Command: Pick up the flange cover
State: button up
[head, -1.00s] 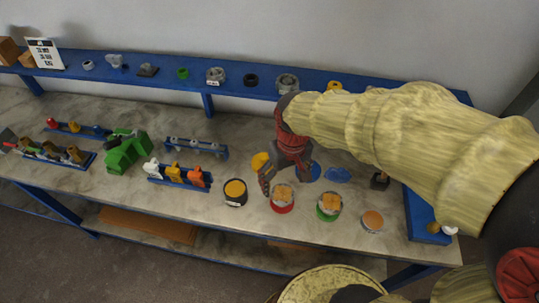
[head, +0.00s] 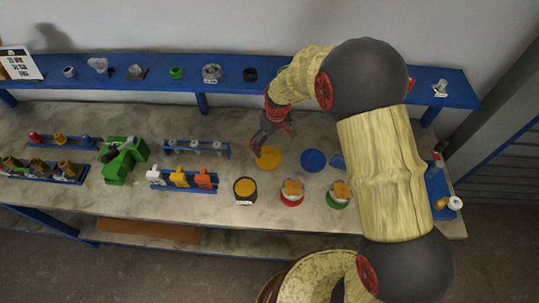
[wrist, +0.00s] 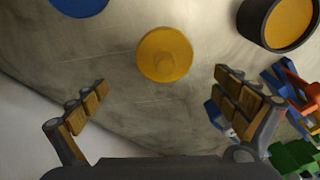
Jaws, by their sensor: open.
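A yellow round flange cover (head: 270,158) with a raised central knob lies flat on the bench. In the wrist view the yellow cover (wrist: 165,54) sits ahead of and between my fingers, apart from both. A blue round cover (head: 313,160) lies to its right, and its edge (wrist: 78,6) shows at the top of the wrist view. My gripper (head: 273,143) is open and empty, just behind and above the yellow cover. Its padded fingers (wrist: 162,84) are spread wide in the wrist view.
A black vessel with a yellow-orange top (head: 244,191), a red-based vessel (head: 291,193) and a green-based vessel (head: 338,195) stand in front. A clamp rack (head: 183,181) and green machine (head: 124,160) are left. A blue shelf (head: 130,83) runs behind.

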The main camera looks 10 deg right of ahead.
aim_at(269, 152)
jog(key=f, duration=0.4)
jog(key=a+f, duration=0.1)
jog(key=f, duration=0.2)
jog(key=shift+w+b, duration=0.1)
jog(key=shift+b, duration=0.2)
jog(key=shift+r, duration=0.1)
jog(key=shift+c, duration=0.7)
jog(key=c, duration=1.5)
